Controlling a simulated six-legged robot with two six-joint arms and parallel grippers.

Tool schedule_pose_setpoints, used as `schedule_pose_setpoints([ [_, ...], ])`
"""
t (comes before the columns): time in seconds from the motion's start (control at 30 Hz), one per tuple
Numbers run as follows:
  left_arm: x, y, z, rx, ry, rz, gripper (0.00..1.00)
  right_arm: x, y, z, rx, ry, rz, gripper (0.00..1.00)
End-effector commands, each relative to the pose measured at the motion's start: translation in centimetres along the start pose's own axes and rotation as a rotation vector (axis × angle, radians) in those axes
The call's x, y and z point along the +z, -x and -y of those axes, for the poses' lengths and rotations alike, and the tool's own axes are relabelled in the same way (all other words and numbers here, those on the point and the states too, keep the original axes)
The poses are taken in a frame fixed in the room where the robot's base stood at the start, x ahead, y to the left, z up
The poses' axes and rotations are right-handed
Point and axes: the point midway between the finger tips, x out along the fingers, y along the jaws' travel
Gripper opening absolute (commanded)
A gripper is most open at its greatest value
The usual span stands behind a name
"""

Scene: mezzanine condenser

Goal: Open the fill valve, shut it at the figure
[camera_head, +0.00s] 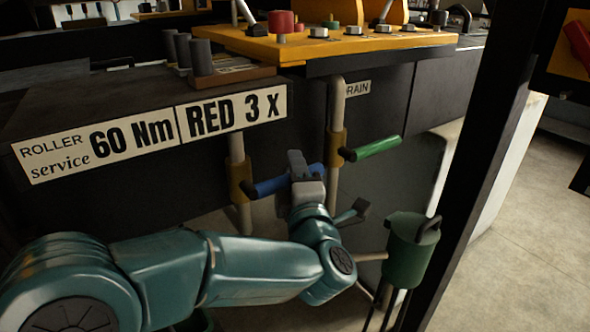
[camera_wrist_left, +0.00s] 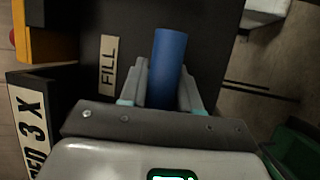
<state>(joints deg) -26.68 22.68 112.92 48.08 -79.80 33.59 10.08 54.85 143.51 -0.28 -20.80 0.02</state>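The fill valve's blue lever handle (camera_head: 272,186) sticks out from a brass-coloured body on a vertical pipe (camera_head: 237,150). My left gripper (camera_head: 305,178) is at its outer end. In the left wrist view the blue handle (camera_wrist_left: 170,62) lies between the two fingers (camera_wrist_left: 163,85), which appear to press on both sides. A FILL label (camera_wrist_left: 108,60) is beside it. A green lever handle (camera_head: 377,147) is on the neighbouring pipe, below a DRAIN label (camera_head: 357,88). No level reading is legible. My right gripper is not in view.
A green canister (camera_head: 412,250) on thin legs stands right of my left gripper. Signs read "ROLLER service 60 Nm" (camera_head: 95,147) and "RED 3 x" (camera_head: 232,115). A yellow panel (camera_head: 350,45) with knobs overhangs the pipes.

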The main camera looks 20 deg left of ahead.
Motion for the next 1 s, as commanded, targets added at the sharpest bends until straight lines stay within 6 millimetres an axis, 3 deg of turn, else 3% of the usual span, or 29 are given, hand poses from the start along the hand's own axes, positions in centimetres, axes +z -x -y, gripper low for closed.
schedule_pose_setpoints([
  [0.47,0.1,0.1,0.7,-0.03,-0.072,0.016,0.0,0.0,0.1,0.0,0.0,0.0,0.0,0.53],
  [1.0,-0.6,1.1,4.1,-0.186,-0.444,0.096,0.0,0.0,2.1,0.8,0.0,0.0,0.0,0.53],
])
